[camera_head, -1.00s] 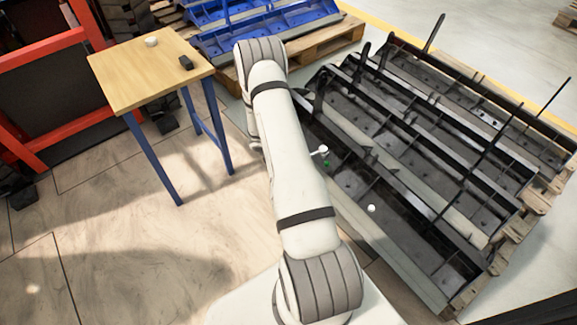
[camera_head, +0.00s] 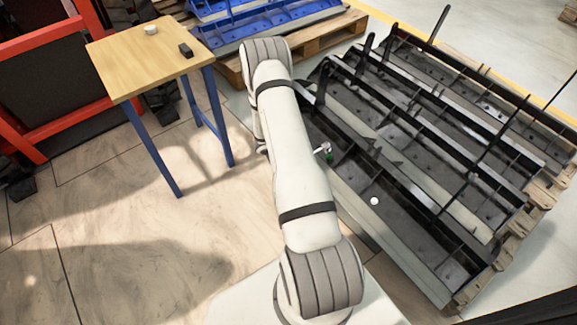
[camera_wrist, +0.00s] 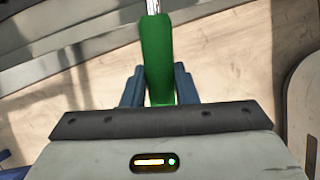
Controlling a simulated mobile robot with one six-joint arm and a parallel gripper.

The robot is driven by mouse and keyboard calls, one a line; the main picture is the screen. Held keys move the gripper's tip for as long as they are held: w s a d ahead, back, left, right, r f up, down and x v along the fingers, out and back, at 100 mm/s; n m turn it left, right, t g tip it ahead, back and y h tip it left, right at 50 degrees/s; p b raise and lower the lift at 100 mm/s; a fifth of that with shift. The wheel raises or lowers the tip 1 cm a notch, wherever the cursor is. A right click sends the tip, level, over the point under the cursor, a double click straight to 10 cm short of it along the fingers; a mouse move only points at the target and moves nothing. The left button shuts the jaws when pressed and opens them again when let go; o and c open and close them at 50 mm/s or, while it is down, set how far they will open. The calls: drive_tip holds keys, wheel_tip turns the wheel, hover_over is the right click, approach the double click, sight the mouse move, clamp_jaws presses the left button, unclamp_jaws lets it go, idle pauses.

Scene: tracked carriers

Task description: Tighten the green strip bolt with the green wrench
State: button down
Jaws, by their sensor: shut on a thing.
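My gripper (camera_wrist: 160,88) is shut on the green wrench, with its blue-grey fingers on either side of the green handle (camera_wrist: 157,55). A silver shaft leads from the handle past the top edge of the wrist view. In the head view, my arm hides the gripper and the handle. A small silver piece (camera_head: 323,148), likely the wrench's head, sticks out right of my arm. A small green spot (camera_head: 329,156), likely the green strip bolt, shows just beside and below it. I cannot tell whether they touch.
Black ribbed carriers (camera_head: 400,165) lie on a wooden pallet (camera_head: 515,222) at right, with upright posts. A white round thing (camera_head: 374,201) sits on the nearest carrier. A wooden table (camera_head: 150,65) with two small objects stands at left. Floor between is clear.

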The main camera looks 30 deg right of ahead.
drive_tip(key=s+d+n+b, duration=0.2)
drive_tip(key=s+n+b, duration=0.1)
drive_tip(key=s+n, duration=0.2)
drive_tip(key=s+d+n+t+b, duration=0.1)
drive_tip(key=s+d+n+b, duration=0.2)
drive_tip(key=s+n, duration=0.3)
drive_tip(key=s+b, duration=0.1)
drive_tip(key=s, duration=0.2)
drive_tip(key=shift+d+r+n, duration=0.2)
drive_tip(key=shift+r+n, duration=0.05)
drive_tip(key=shift+n, duration=0.05)
drive_tip(key=shift+d+f+t, duration=0.15)
drive_tip(key=shift+d+f, duration=0.1)
drive_tip(key=shift+f, duration=0.55)
drive_tip(key=shift+d+f+t, duration=0.15)
drive_tip(key=shift+d+f, duration=0.05)
drive_tip(key=shift+f, duration=0.55)
idle(2.6)
idle(0.6)
drive_tip(key=c, duration=1.8)
unclamp_jaws()
clamp_jaws()
